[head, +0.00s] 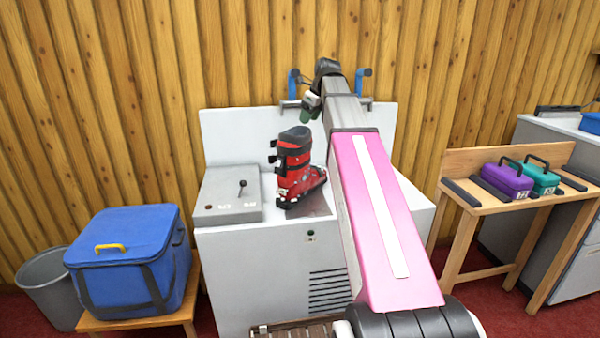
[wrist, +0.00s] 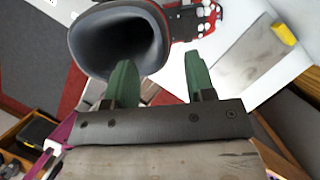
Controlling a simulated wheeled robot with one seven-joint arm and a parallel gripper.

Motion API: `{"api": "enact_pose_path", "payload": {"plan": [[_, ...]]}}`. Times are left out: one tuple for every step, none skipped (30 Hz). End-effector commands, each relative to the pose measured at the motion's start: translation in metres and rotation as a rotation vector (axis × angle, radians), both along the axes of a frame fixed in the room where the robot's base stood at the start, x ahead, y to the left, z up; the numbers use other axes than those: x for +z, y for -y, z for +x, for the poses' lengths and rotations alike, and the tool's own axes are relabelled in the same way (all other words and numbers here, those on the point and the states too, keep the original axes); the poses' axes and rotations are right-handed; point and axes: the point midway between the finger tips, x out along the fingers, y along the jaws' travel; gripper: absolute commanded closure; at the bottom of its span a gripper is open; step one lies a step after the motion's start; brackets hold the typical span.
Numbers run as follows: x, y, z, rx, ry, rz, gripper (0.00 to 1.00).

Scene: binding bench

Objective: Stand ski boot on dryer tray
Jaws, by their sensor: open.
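A red and black ski boot (head: 297,172) stands upright on the white bench, its toe pointing right. Its dark open cuff (wrist: 112,40) fills the upper left of the wrist view. My gripper (head: 309,104) is above and slightly right of the cuff. Its two green fingers (wrist: 160,72) are apart; the left one overlaps the cuff's rim in the picture, and I cannot tell whether they touch. A flat dark plate (head: 317,207) shows by the boot's toe, partly hidden by my arm; I cannot tell whether it is the dryer tray.
A grey box (head: 228,197) with a black lever sits left of the boot. Blue brackets (head: 293,83) rise at the bench's back. A blue cooler (head: 130,255) and a bin (head: 50,285) are at left. A wooden table (head: 500,200) with purple and teal cases stands at right.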

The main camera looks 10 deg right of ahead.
Motion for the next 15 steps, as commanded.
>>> {"api": "enact_pose_path", "payload": {"plan": [[-0.002,-0.001,0.001,0.000,0.000,0.000,0.50],[-0.003,-0.001,0.001,0.000,0.000,0.000,0.50],[-0.005,-0.001,0.002,0.000,0.001,-0.001,0.50],[-0.006,-0.002,0.003,0.000,0.001,-0.001,0.50],[-0.008,-0.002,0.004,0.000,0.001,0.000,0.50],[-0.012,-0.003,0.006,0.000,0.000,0.000,0.50],[-0.015,-0.004,0.007,0.000,0.000,0.000,0.50],[-0.019,-0.005,0.009,0.000,-0.001,0.000,0.50],[-0.024,-0.006,0.011,0.000,-0.001,0.000,0.50],[-0.028,-0.007,0.013,0.001,-0.001,0.000,0.50],[-0.031,-0.008,0.014,0.001,0.000,0.000,0.50],[-0.036,-0.010,0.015,0.001,0.000,0.000,0.50],[-0.040,-0.011,0.016,0.001,-0.001,0.000,0.50],[-0.043,-0.012,0.017,0.000,-0.001,0.000,0.50],[-0.046,-0.012,0.018,0.000,-0.001,0.000,0.50]]}}
